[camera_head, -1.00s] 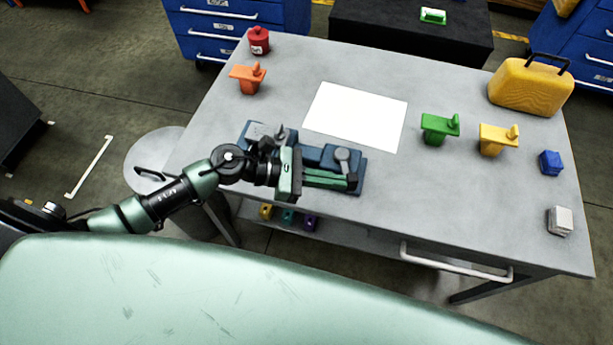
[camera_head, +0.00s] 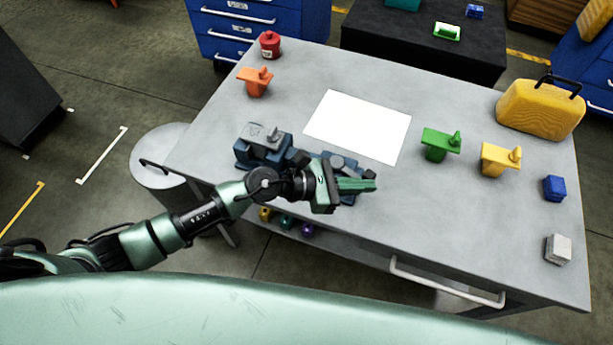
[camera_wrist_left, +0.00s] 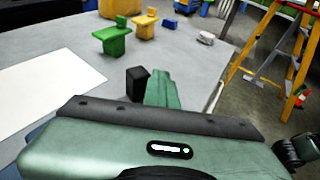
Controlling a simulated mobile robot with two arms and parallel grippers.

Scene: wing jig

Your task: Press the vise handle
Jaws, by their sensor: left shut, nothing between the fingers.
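The blue vise (camera_head: 262,152) with grey parts on top sits at the front left of the grey table (camera_head: 450,215). My left gripper (camera_head: 370,185) reaches over the vise's right end with its fingers shut and empty, pointing right. The gripper and wrist hide much of the vise's right part, including most of its handle, so I cannot tell whether they touch. In the left wrist view the shut fingers (camera_wrist_left: 161,90) stand beside a small black block (camera_wrist_left: 137,82), perhaps the handle's end. My right gripper is not in view.
A white sheet (camera_head: 358,126) lies behind the vise. Orange (camera_head: 256,82), green (camera_head: 440,145) and yellow (camera_head: 499,160) parts, a red canister (camera_head: 270,45), a yellow case (camera_head: 540,108), a blue cube (camera_head: 554,188) and a pale block (camera_head: 558,249) stand around.

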